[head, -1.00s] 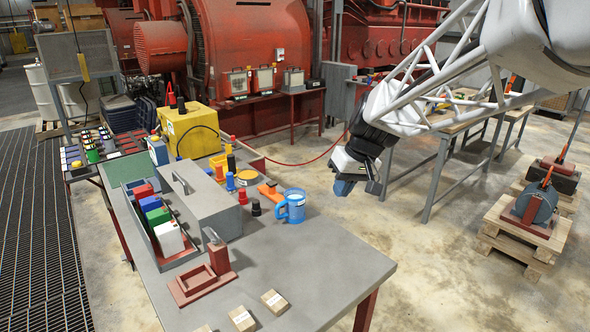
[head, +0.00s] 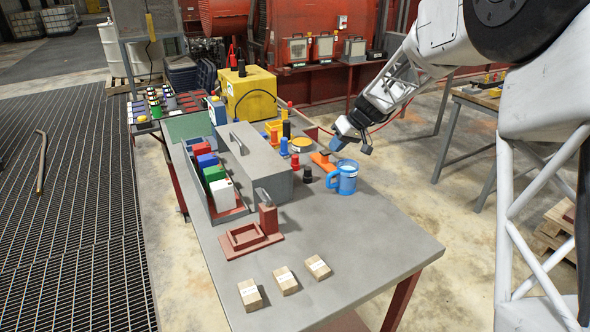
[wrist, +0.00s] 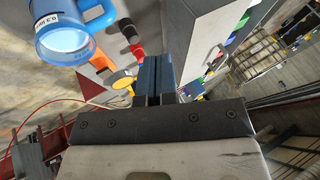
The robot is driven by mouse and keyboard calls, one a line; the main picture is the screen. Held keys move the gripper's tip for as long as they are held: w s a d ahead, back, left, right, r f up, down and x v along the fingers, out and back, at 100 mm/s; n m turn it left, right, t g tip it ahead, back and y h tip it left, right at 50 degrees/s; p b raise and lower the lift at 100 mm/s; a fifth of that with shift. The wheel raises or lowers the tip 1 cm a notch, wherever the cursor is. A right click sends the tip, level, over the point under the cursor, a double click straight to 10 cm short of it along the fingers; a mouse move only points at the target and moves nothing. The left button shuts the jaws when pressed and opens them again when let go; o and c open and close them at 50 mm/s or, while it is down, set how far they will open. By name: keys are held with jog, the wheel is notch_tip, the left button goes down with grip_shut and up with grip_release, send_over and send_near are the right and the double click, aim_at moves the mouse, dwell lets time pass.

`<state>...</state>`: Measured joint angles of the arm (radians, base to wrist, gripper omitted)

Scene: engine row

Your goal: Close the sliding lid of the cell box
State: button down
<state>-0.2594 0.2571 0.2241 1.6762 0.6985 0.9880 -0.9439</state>
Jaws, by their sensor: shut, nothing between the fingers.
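The cell box (head: 219,214) is a long grey tray on the table, with red, blue, green and white cells (head: 215,180) showing uncovered in a row. Its grey lid (head: 262,172), a tall cover with a bar handle on top, stands along the right side of the cells. In the wrist view the lid (wrist: 205,35) is a large pale face just right of the fingers, with coloured cells beyond it. My gripper (head: 338,143) is shut and empty, right of the lid and above the table's right edge. Its blue fingers also show in the wrist view (wrist: 155,72).
A blue mug (head: 345,180) stands close below my gripper. Red, black and blue knobbed pieces and an orange piece (head: 323,161) lie between it and the lid. A red fixture (head: 250,236) and small cartons (head: 285,279) are nearer. The table's front right is bare.

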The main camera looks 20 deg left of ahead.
aim_at(263, 178)
jog(key=w+a+f+n, duration=0.1)
jog(key=w+a+f, duration=0.3)
jog(key=a, duration=0.1)
jog(key=shift+w+a+f+y, duration=0.15)
jog(key=shift+w+f+y, duration=0.15)
jog(key=shift+y, duration=0.1)
jog(key=s+a+f, duration=0.3)
jog(key=a+f, duration=0.4)
jog(key=a, duration=0.1)
jog(key=shift+s+a+f, duration=0.25)
jog(key=shift+a+f, duration=0.15)
dwell(0.5)
jog(key=s+a, duration=0.8)
jog(key=shift+s+a, duration=0.2)
jog(key=shift+s, duration=0.05)
